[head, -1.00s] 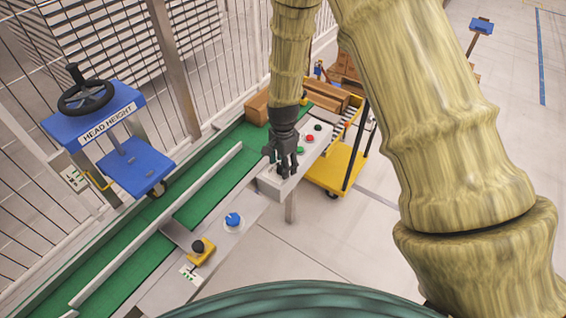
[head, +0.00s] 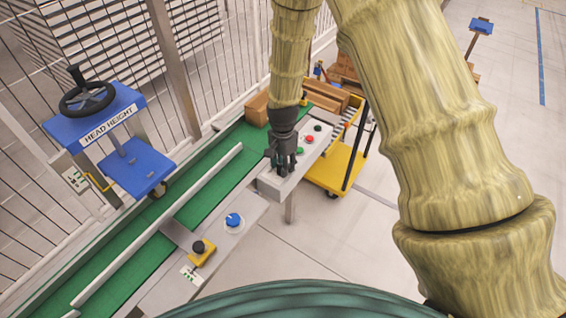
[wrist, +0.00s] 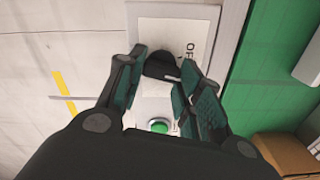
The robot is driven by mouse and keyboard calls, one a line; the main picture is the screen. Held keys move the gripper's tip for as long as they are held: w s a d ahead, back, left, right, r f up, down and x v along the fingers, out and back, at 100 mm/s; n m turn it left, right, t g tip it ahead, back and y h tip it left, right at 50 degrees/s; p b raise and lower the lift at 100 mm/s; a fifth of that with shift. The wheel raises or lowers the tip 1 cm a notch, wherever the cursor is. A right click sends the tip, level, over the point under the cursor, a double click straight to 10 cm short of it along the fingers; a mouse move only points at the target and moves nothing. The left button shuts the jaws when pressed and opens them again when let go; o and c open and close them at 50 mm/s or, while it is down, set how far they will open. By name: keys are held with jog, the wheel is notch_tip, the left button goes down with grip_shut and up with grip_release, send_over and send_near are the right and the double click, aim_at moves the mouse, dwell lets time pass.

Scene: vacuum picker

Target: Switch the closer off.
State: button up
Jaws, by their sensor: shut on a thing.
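The closer's control panel is a pale grey box (head: 268,184) beside the green conveyor. A black rotary knob (wrist: 160,64) with a white pointer mark sits on a white plate in the wrist view. Part of a label starting "OF" shows beside the knob; the rest is hidden. My gripper (wrist: 163,74) is shut on the knob, with a finger on each side. In the head view my gripper (head: 284,167) reaches down to the near end of the box and hides the knob.
A green button (wrist: 158,125) is close to my fingers. A red button (head: 309,139) and a black one (head: 318,128) lie farther along the box. A blue knob (head: 233,220) and a black-topped yellow control (head: 200,252) sit nearer. Cartons (head: 325,95) stand behind.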

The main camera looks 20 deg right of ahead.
jog(key=n+p, duration=0.1)
jog(key=n, duration=0.3)
jog(key=shift+r, duration=0.1)
jog(key=shift+w+n+p, duration=0.15)
jog(key=shift+n+p, duration=0.5)
jog(key=shift+n, duration=0.95)
jog(key=o, duration=1)
jog(key=shift+a, duration=0.1)
notch_tip(320, 180, up, 12)
jog(key=shift+f, duration=0.1)
